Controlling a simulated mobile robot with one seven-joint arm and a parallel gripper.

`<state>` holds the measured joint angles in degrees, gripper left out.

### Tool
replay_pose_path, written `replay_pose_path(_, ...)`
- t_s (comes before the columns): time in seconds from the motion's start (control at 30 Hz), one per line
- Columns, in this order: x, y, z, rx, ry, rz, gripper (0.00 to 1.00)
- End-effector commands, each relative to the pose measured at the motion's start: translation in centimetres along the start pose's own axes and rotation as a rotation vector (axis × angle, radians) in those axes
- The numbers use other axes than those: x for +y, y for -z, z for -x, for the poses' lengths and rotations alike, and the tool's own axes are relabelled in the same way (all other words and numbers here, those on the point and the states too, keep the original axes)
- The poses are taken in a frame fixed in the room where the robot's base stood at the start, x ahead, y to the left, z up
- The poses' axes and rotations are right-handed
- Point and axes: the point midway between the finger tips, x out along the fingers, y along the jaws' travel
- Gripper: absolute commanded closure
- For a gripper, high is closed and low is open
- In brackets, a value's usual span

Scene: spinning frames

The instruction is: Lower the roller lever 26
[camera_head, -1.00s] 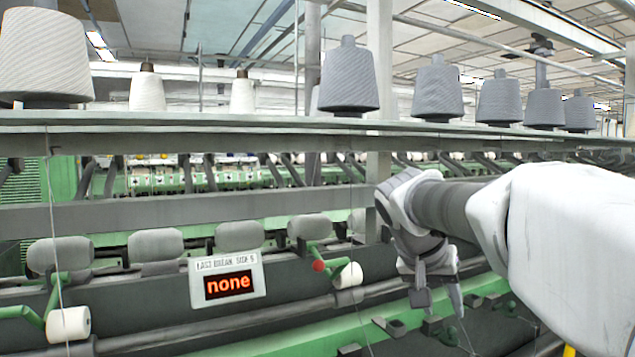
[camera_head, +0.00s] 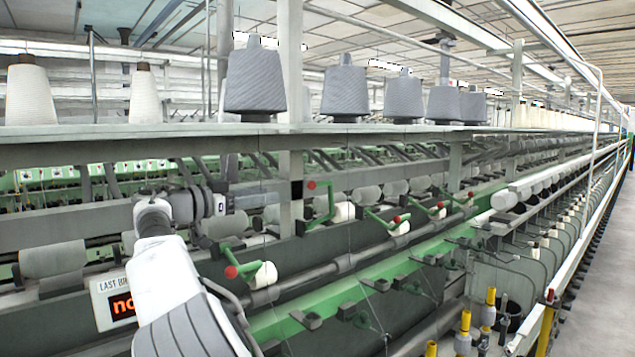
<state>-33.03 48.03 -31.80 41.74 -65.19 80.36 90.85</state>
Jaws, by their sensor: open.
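Several green roller levers with red knobs line the machine. One lever (camera_head: 331,203) stands raised, its red knob (camera_head: 311,185) higher than the others and its white roller to the right. A nearer lever (camera_head: 232,258) sits low with its knob at the front. Farther levers (camera_head: 383,221) also sit low. I cannot read any lever number, so I cannot tell which is 26. My gripper (camera_head: 284,194) points right, left of the raised lever's knob. It is open and looks empty; its fingers are small and hard to make out. I cannot tell whether it touches the lever.
A shelf (camera_head: 400,131) with grey and white yarn cones runs above the levers. A sign (camera_head: 108,300) is partly hidden behind my arm. Yellow-topped spindles (camera_head: 465,320) stand at lower right. A clear aisle (camera_head: 605,290) runs along the right.

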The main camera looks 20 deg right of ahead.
Motion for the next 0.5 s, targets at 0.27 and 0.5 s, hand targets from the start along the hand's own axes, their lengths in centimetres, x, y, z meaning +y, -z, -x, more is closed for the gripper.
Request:
replay_pose_path(0.27, -0.3, 0.3, -2.2, 0.018, 0.001, -0.013, 0.52)
replay_pose_path(0.5, -0.3, 0.6, -7.5, 0.017, -0.001, -0.012, 0.52)
